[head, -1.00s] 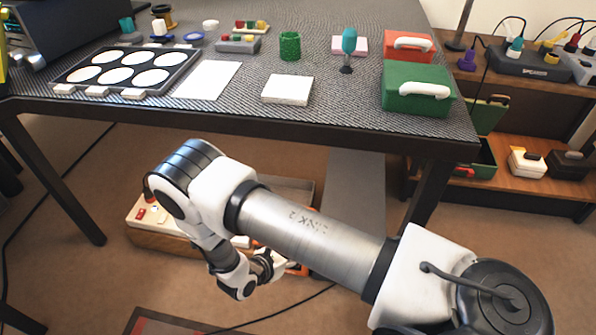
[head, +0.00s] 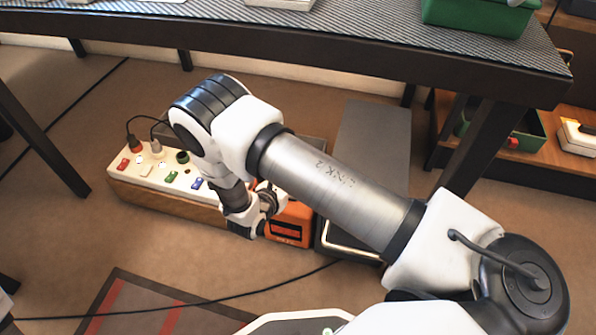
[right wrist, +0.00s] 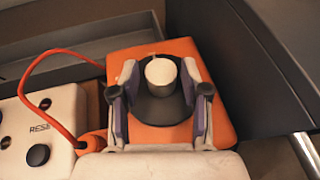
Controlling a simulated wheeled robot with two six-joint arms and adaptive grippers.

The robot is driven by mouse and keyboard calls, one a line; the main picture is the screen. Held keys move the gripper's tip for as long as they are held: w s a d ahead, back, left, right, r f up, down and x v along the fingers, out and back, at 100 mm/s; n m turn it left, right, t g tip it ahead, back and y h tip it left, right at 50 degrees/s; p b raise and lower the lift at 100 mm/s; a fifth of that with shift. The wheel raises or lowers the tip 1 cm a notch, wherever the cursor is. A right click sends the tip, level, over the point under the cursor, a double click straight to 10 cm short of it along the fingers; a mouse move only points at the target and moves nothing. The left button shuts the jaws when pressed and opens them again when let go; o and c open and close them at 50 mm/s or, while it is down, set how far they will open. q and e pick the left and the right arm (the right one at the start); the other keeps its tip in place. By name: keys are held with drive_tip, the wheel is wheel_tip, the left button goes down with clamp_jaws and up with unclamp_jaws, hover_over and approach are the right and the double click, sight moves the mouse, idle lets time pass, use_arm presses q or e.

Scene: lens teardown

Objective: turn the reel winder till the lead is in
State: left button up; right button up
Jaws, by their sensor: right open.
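The reel winder is an orange box (right wrist: 210,58) with a dark round disc (right wrist: 157,104) and a pale round knob (right wrist: 160,71) on it. In the head view its orange side (head: 290,228) shows beside my wrist, under the table. My right gripper (right wrist: 160,82) is open, with one finger on each side of the knob and a gap at both sides. An orange lead (right wrist: 43,72) loops out at the left to an orange end piece (right wrist: 93,140) near my left-hand finger in that view. My left gripper is not in view.
A long white-topped box (head: 160,178) with coloured switches and plugged cables stands left of the winder. A grey panel (head: 370,145) stands at its right. The table edge (head: 300,50) runs above. A black cable (head: 200,298) crosses the floor in front.

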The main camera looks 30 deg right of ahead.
drive_tip(key=b+x, duration=0.1)
drive_tip(key=x, duration=0.2)
drive_tip(key=shift+d+f, duration=0.2)
drive_tip(key=shift+f, duration=0.05)
drive_tip(key=shift+w+d, duration=0.2)
drive_tip(key=shift+d, duration=0.15)
clamp_jaws()
drive_tip(key=shift+m+g, duration=0.3)
drive_tip(key=shift+g, duration=0.1)
